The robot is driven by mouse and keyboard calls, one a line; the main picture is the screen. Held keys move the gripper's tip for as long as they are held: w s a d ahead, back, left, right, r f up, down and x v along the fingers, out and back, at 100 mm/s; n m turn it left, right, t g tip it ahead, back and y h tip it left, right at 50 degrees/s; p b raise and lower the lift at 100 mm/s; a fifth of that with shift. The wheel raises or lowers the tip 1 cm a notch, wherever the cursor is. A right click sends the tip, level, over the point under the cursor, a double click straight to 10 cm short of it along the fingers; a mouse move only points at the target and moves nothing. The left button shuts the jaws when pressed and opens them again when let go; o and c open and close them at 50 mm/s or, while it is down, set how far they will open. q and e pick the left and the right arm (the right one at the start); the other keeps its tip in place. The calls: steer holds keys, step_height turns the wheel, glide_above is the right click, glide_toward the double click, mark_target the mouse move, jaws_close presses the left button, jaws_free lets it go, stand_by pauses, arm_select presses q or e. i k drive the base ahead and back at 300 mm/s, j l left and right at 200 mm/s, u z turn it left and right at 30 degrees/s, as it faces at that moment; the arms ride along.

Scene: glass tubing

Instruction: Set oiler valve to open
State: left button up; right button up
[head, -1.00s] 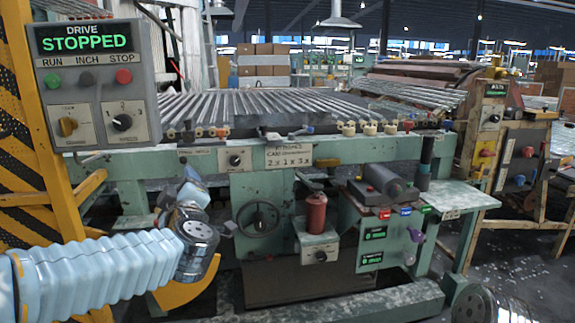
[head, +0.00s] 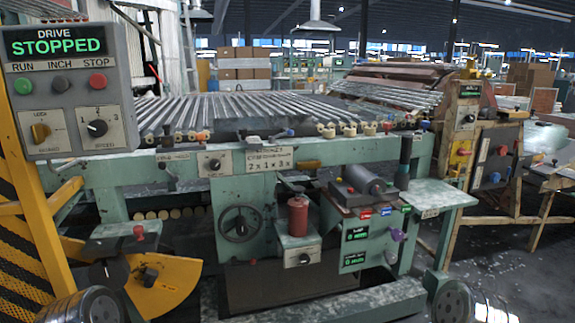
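The red oiler (head: 298,214) stands upright on a small pale box on the front of the green machine, right of the handwheel. A dark knob (head: 304,258) sits on the front of that box under the oiler. It is too small to tell which way it points, and its markings cannot be read. Neither of my grippers shows. Only rounded metallic parts, which look like arm joints of mine, show at the bottom left and bottom right edges. Nothing covers the oiler or the knob.
A drive panel (head: 70,80) reading STOPPED stands at the left. A handwheel (head: 240,224) is left of the oiler, and a motor unit (head: 362,180) with green displays below is to its right. A yellow curved guard (head: 165,285) is at lower left. A green beam (head: 340,299) runs along the floor.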

mark_target(476, 74)
steer(key=i+l+u, duration=0.25)
steer(key=l+u, duration=0.15)
steer(key=l, duration=1.2)
steer(key=l+u, duration=0.4)
steer(key=l, duration=1.2)
